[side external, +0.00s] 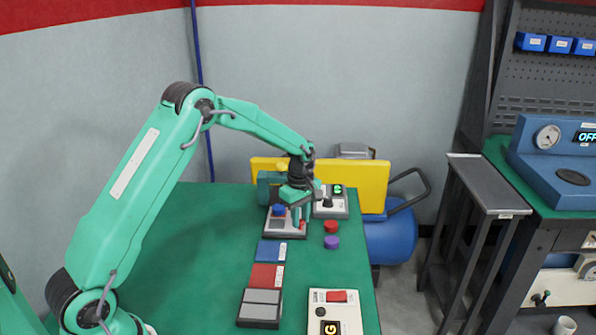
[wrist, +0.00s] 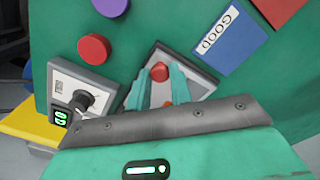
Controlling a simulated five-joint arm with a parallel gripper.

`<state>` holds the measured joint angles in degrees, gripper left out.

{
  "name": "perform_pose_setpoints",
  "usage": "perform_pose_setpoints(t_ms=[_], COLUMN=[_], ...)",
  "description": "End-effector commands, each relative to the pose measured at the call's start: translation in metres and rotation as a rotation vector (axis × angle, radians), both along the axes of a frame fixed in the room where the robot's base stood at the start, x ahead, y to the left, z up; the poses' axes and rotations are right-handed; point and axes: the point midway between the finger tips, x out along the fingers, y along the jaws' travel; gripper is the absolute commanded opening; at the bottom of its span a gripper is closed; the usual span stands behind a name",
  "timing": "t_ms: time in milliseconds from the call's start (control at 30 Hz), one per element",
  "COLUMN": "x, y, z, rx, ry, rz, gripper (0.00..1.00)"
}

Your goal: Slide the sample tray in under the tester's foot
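A grey tray-like base (side external: 283,234) with a blue round part (side external: 278,210) and a red knob lies at the far right of the green table. A teal block (side external: 264,187) stands behind it. I cannot tell for sure which part is the sample tray and which the tester's foot. My gripper (side external: 301,217) points down over the base's right part. In the wrist view the gripper (wrist: 161,76) has its two teal fingers apart, with the red knob (wrist: 160,72) between or just beyond the tips. Contact cannot be told. My arm hides part of the base.
A knob box with a green display (side external: 330,203) stands close right. Red (side external: 331,227) and purple (side external: 332,242) discs lie nearby. Blue (side external: 270,251) and red (side external: 266,276) cards, a grey box (side external: 260,308) and a switch box (side external: 335,314) lie toward the front. The left table is clear.

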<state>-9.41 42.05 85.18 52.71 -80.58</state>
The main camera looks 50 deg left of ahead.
Motion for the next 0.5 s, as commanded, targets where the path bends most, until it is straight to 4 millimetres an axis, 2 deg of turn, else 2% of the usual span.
perform_pose_setpoints(t_ms=[33,67,100,333,500], x=[0.000,0.000,0.000,0.001,0.011], y=[0.000,0.000,0.000,0.002,0.010], z=[0.000,0.000,0.000,0.000,0.000], rx=[0.000,0.000,0.000,0.000,0.000], ry=[0.001,0.001,0.002,0.002,0.001], rz=[0.000,0.000,0.000,0.001,0.002], gripper=[0.08,0.02,0.00,0.00,0.00])
